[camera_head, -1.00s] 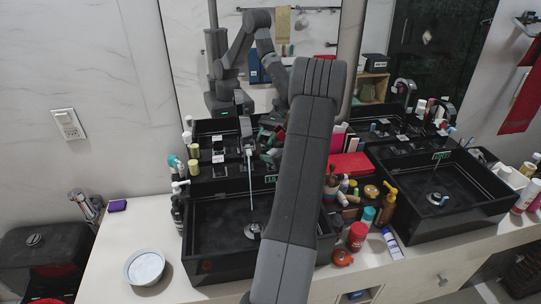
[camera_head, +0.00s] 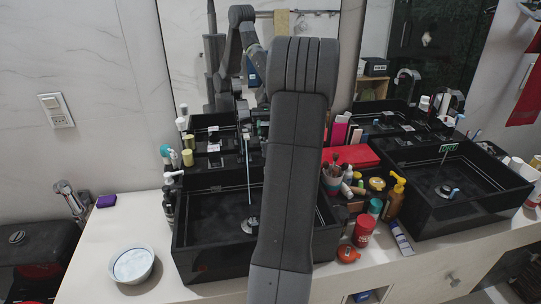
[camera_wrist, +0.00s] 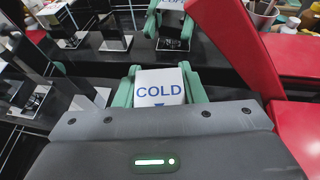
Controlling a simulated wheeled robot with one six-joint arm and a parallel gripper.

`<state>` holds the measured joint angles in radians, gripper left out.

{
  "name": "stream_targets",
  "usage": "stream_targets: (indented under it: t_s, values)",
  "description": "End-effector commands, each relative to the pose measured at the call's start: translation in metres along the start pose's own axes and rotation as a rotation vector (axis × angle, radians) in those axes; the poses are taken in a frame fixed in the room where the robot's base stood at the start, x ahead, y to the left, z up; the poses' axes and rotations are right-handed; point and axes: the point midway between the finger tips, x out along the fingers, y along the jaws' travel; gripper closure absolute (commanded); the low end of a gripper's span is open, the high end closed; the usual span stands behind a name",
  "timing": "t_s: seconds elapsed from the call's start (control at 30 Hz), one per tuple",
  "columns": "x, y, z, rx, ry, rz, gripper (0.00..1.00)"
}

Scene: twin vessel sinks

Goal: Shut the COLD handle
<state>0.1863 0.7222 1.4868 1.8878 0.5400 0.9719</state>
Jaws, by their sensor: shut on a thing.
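The COLD handle (camera_wrist: 160,86) is a white block with blue "COLD" lettering and a blue arrow, in the middle of the wrist view. My gripper (camera_wrist: 160,92) has green fingers on its left and right sides and is shut on it. In the head view my arm hides the handle and my gripper. The left black vessel sink (camera_head: 205,262) stands behind and left of my arm. A thin pale line like a water stream (camera_head: 248,175) runs down to its drain (camera_head: 250,225).
A red box (camera_head: 352,157) stands right of my arm, close to the gripper's right side in the wrist view (camera_wrist: 295,55). Bottles and a brush cup (camera_head: 332,180) crowd the counter between the sinks. A white bowl (camera_head: 133,266) sits front left. The mirror is behind.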

Motion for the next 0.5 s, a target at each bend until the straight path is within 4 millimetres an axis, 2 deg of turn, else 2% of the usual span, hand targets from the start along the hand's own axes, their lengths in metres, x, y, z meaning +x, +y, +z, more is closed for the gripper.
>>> stream_targets:
  t_s: [0.03,0.5]
  values:
    - [0.0025,0.0009,-0.0054,0.009,-0.003,-0.024,0.86]
    - [0.0004,-0.0026,-0.0010,0.069,-0.001,-0.167,0.86]
